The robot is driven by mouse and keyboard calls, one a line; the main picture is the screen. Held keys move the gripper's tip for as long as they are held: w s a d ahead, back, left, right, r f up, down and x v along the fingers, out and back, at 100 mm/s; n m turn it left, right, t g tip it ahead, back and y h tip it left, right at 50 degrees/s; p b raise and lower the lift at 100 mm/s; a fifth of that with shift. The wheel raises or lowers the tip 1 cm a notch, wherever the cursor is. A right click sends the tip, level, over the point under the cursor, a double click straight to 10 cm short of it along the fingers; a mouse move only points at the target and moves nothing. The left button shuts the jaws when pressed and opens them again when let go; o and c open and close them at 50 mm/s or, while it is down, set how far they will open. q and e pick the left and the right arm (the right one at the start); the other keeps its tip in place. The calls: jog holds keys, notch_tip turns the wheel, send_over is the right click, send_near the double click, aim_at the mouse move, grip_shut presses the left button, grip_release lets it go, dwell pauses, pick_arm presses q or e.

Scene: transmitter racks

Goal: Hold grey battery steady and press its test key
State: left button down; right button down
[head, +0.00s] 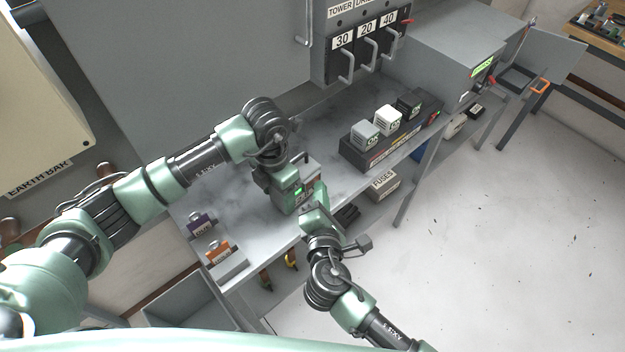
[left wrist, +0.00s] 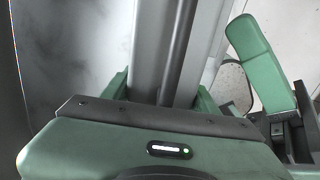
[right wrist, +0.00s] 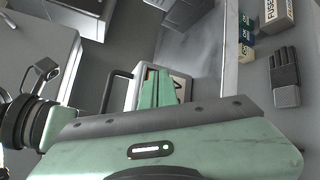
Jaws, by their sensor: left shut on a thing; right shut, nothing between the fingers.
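The grey battery (head: 312,167) stands on the grey bench near its front edge, mostly covered by my arms in the head view. My left gripper (head: 291,188) is shut on it; in the left wrist view the green fingers lie on both sides of the grey casing (left wrist: 152,50). My right gripper (head: 311,201) is shut and empty, in front of the battery. In the right wrist view its closed fingertips (right wrist: 157,76) are in front of the battery's pale face (right wrist: 182,86). The test key is hidden, and I cannot tell whether the fingertips touch it.
Grey, white and black cubes (head: 387,120) stand on a dark block (head: 380,150) to the right. A fuses box (head: 384,184) sits below the bench edge. Purple (head: 200,224) and orange (head: 218,250) labelled items are at the front left. A lever panel (head: 367,45) stands behind.

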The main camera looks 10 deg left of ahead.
jog(key=shift+s+d, duration=0.15)
jog(key=shift+d, duration=0.1)
jog(key=shift+s+d, duration=0.15)
jog(key=shift+d, duration=0.15)
pick_arm(q)
jog(key=shift+w, duration=0.1)
pick_arm(e)
jog(key=s+d, duration=0.2)
jog(key=d, duration=0.1)
jog(key=shift+s+d, duration=0.25)
jog(key=shift+s, duration=0.1)
dwell(0.4)
pick_arm(q)
jog(key=shift+c, duration=1.8)
grip_release()
